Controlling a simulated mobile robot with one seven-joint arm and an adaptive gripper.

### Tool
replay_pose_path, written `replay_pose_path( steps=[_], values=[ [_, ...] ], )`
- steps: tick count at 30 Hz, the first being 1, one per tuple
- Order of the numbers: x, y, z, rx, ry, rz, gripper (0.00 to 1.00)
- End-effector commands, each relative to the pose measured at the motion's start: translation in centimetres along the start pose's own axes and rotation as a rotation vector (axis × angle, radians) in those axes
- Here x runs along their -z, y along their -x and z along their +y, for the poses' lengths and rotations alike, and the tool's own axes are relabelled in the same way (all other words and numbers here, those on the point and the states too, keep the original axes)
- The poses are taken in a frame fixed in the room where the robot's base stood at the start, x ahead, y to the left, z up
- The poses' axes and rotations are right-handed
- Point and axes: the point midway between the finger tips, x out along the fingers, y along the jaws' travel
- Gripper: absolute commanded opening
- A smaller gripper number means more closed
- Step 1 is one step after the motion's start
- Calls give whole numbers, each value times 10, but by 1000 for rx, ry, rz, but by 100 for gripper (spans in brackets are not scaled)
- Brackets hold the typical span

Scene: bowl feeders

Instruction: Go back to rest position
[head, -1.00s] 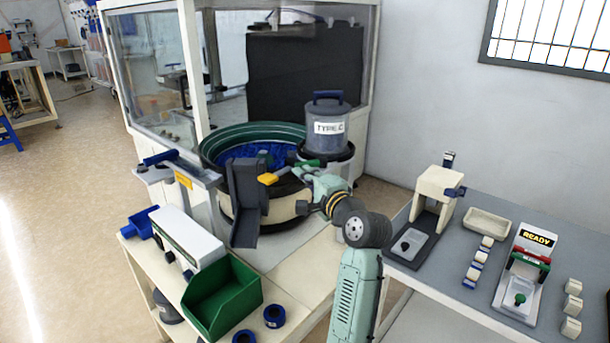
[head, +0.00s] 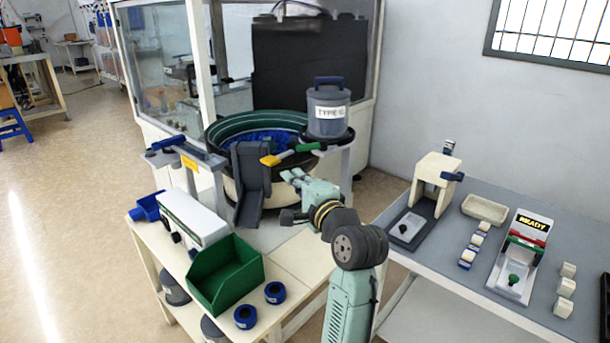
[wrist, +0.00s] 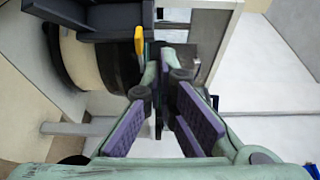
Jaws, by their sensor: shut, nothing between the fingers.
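My gripper (head: 287,176) is at the end of my pale green arm, in front of the bowl feeder (head: 255,122) in the head view. Its fingers are shut and empty. In the wrist view my gripper (wrist: 166,88) shows purple finger pads with nothing held between them. A bar with a yellow end and a green end (head: 290,153) sits above it at the feeder's front edge, apart from the fingers. Its yellow part (wrist: 139,42) shows beyond the fingers in the wrist view.
A dark chute (head: 250,185) stands left of my gripper. A grey TYPE canister (head: 328,112) stands behind it. A green bin (head: 226,275) and blue rings (head: 275,292) are on the cream bench. The grey table (head: 425,265) at right carries fixtures and small blocks.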

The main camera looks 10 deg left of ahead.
Motion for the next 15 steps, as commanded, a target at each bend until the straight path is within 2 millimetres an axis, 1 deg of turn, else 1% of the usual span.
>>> replay_pose_path(
  steps=[1,5,15],
  values=[
    [-5,3,1,-1,0,-1,0],
    [-12,8,1,-1,0,-1,0],
    [-13,9,0,-1,-1,-1,0]
  ],
)
